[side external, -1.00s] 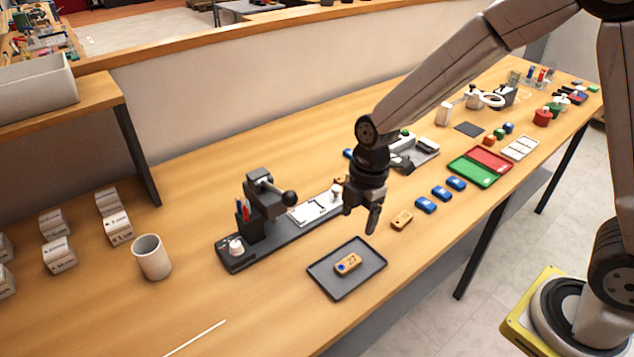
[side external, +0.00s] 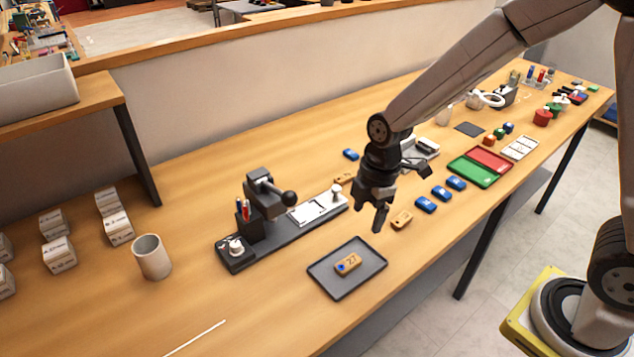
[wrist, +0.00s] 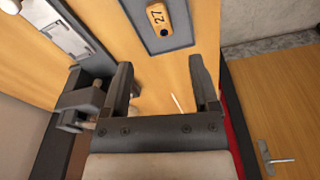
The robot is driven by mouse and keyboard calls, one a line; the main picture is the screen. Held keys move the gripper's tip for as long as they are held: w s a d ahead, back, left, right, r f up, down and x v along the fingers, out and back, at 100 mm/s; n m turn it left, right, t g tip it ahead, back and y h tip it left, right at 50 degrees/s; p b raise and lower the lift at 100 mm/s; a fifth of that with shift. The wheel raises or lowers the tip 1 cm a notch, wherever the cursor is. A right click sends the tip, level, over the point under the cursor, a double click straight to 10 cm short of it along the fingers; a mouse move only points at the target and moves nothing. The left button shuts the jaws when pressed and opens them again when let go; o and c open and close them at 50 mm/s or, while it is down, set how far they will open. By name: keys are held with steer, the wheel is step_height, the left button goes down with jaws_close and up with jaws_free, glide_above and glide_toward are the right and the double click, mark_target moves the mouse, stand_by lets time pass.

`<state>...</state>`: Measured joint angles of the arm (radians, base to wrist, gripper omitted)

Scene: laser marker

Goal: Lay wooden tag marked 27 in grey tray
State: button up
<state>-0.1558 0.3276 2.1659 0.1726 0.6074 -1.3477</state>
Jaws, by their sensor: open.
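The wooden tag marked 27 (side external: 347,263) lies flat inside the grey tray (side external: 368,276), face up, with a blue dot at one end. The tag also shows in the wrist view (wrist: 159,18), in the tray (wrist: 181,41) near the top edge. My gripper (side external: 378,213) is open and empty above the bench, behind and to the right of the tray and apart from it. In the wrist view its two fingers (wrist: 160,85) stand wide apart with nothing between them.
Another wooden tag (side external: 402,221) lies just right of my gripper, with several blue tags (side external: 426,205) beyond. The marker fixture (side external: 285,228) stands left of my gripper. A white cup (side external: 152,257) is further left. The front left bench is mostly clear.

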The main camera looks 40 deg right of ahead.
steer(key=s+d+r+m+t+h, duration=0.1)
steer(key=s+d+m, duration=0.6)
steer(key=m, duration=0.8)
steer(key=shift+s+d+r+m+t, duration=0.2)
steer(key=shift+s+r+m+t, duration=0.1)
steer(key=shift+s+t, duration=0.25)
steer(key=shift+w, duration=0.15)
